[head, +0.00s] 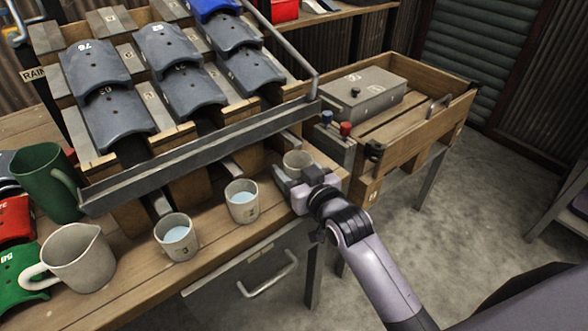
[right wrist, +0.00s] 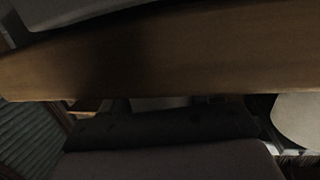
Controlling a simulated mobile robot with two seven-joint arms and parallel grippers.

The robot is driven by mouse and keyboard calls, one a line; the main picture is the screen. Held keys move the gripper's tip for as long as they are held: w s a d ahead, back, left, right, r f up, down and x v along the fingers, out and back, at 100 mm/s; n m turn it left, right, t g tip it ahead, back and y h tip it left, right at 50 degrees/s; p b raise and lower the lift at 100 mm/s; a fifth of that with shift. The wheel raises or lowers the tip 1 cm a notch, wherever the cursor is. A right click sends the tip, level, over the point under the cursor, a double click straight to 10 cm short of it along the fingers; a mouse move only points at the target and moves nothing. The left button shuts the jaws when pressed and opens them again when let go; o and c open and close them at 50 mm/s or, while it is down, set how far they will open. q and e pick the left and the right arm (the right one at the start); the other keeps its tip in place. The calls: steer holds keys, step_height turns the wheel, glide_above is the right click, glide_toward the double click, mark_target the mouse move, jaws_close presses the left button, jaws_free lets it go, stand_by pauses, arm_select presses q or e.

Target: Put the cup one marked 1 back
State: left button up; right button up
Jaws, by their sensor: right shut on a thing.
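The rightmost small light-grey cup (head: 298,160) is at the right end of the wooden bench, behind my right gripper. Its front and its mark are hidden, so I cannot read a 1 on it. My right gripper (head: 288,180) is shut on this cup. Whether the cup touches the bench top is hidden. The right wrist view is dark and shows mostly a brown wooden band (right wrist: 150,65) close up. The cup cannot be made out clearly there. My left gripper is not in view.
Two similar cups with pale blue liquid stand to the left, one marked 2 (head: 242,203) and one marked 3 (head: 177,238). A grey jug (head: 78,258) and green mug (head: 48,185) stand farther left. A metal rail (head: 200,160) runs above the cups. A wooden crate (head: 440,125) is at right.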

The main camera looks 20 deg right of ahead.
steer(key=shift+f, duration=0.25)
steer(key=o, duration=1.1)
steer(key=shift+r, duration=0.1)
steer(key=shift+r, duration=0.15)
steer(key=shift+s, duration=0.15)
steer(key=p+v, duration=0.2)
steer(key=v, duration=0.9)
steer(key=s+f+g, duration=0.2)
steer(key=s+f, duration=0.2)
steer(key=f, duration=0.1)
steer(key=s+f+g, duration=0.2)
steer(key=s+f, duration=0.2)
steer(key=f, duration=0.2)
steer(key=s+f+g, duration=0.1)
steer(key=s+f, duration=0.4)
steer(key=f, duration=0.1)
steer(key=shift+s+d+g, duration=0.1)
steer(key=shift+d+g, duration=0.2)
steer(key=shift+g, duration=0.1)
